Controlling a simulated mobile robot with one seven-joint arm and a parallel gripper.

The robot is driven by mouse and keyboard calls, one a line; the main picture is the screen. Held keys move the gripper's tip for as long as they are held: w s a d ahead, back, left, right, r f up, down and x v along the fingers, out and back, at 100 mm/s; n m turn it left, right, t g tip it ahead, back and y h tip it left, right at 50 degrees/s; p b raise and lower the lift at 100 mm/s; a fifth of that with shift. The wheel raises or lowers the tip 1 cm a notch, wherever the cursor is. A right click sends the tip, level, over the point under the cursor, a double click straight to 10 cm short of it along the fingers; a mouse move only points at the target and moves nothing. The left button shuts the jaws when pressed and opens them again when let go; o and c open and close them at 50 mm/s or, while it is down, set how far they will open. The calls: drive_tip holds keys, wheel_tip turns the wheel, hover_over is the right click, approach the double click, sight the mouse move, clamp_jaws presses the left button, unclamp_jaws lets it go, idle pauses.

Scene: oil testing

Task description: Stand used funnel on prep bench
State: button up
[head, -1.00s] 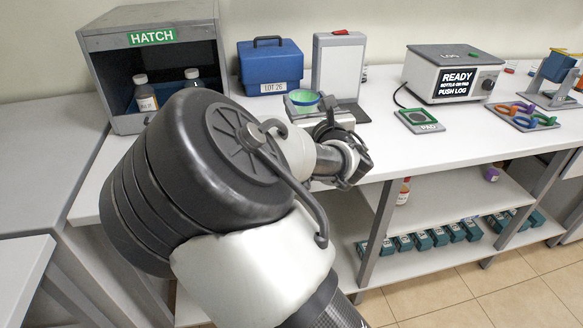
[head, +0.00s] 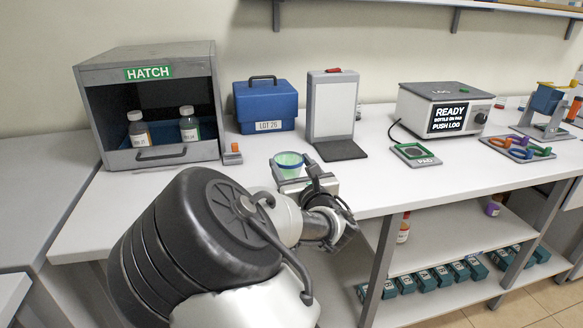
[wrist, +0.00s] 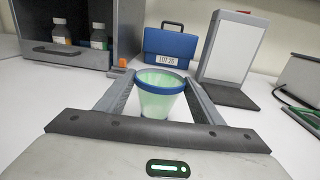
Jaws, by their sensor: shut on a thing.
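The funnel (wrist: 160,97) is a pale green translucent cup shape with a blue rim. It sits between the two fingers of my gripper (wrist: 163,88) in the wrist view, and my gripper is shut on it. In the head view the funnel (head: 289,163) shows at the end of my gripper (head: 291,172), near the front part of the white bench (head: 225,205). The funnel looks upright. Its lower end is hidden, so I cannot tell whether it touches the bench top.
Behind stand the grey hatch (head: 150,62) with two bottles, a blue LOT 26 case (head: 266,105) and an upright grey-framed board (head: 332,108). A green-framed pad (head: 415,154) and the log machine (head: 440,105) stand to the right. Bench left of my gripper is clear.

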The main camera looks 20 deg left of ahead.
drive_tip(key=shift+r, duration=0.1)
drive_tip(key=shift+f, duration=0.2)
drive_tip(key=o, duration=1.1)
drive_tip(key=shift+c, duration=0.2)
drive_tip(key=shift+r, duration=0.1)
drive_tip(key=shift+s+r, duration=0.1)
drive_tip(key=shift+r, duration=0.1)
drive_tip(key=p+v, duration=0.1)
drive_tip(key=v, duration=1.1)
drive_tip(key=shift+p, duration=0.3)
